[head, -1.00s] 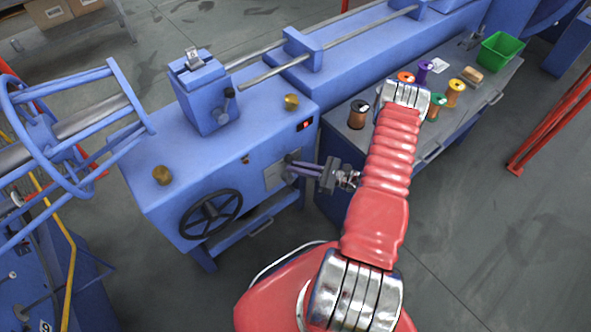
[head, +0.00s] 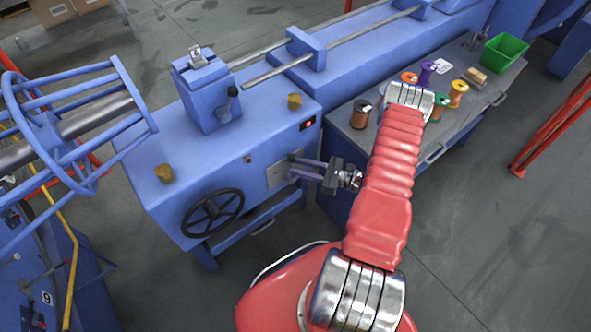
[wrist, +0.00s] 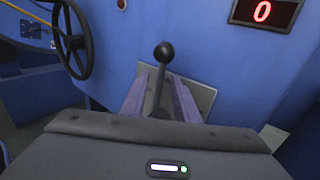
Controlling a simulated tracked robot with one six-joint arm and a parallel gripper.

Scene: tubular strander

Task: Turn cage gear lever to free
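A lever with a black ball knob (wrist: 164,52) stands out from a grey plate (wrist: 203,98) on the blue machine's front, in the wrist view. The same plate (head: 274,179) shows in the head view, partly behind my gripper. My gripper (head: 293,167) is open in front of it. In the wrist view its two purple fingers (wrist: 160,84) lie on either side of the lever shaft, with gaps visible. The knob shows beyond the fingertips. Any label at the lever's positions is not readable.
A black handwheel (head: 212,212) sits left of the plate, and a red display (wrist: 263,11) reading 0 is above right. A second lever (head: 232,92) stands on the blue headstock. A grey bench (head: 340,150) with spools and a green bin (head: 504,53) is at right.

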